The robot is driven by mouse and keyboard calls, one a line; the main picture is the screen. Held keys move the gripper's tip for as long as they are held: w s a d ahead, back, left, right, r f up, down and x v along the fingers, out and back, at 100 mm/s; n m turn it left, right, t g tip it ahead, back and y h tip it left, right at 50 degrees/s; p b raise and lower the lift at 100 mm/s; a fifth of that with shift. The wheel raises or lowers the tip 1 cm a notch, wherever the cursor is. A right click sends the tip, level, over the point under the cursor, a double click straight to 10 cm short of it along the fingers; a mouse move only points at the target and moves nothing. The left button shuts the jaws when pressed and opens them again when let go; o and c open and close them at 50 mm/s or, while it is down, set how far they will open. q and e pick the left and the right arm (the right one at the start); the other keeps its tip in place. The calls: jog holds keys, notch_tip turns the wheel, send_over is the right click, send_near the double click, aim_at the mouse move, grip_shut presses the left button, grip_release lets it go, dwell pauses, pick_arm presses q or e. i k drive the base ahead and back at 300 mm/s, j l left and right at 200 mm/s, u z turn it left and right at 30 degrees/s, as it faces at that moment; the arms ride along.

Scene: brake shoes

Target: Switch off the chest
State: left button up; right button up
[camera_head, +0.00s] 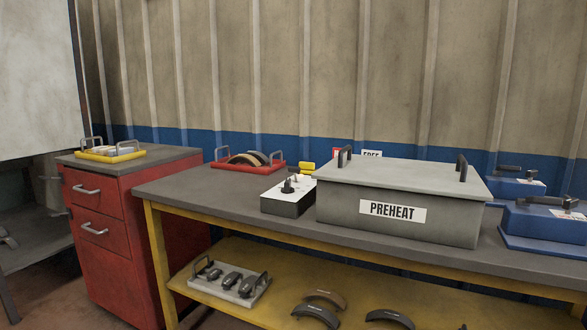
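A grey chest (345,215) with a white "PREHEAT" label (392,211) stands on the workbench at right of centre in the head view. Its flat lid (400,173) with two dark upright handles looks closed. A small control box (285,206) with a white top stands just left of the chest. A black knob or switch (288,187) sits on its top. The switch's setting is too small to tell. Neither of my grippers is in view.
The grey workbench (185,187) has free room at its left end. A red tray (248,165) holds curved shoes behind. Blue devices (545,222) stand right of the chest. Loose shoes (316,317) and a pale tray (200,287) lie on the yellow shelf. A red cabinet (110,240) adjoins.

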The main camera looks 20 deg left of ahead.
aim_at(295, 170)
jog(key=i+u, duration=0.35)
jog(key=i, duration=0.35)
jog(key=i+l+u, duration=0.3)
jog(key=i, duration=0.4)
jog(key=i+j, duration=0.05)
jog(key=j, duration=0.05)
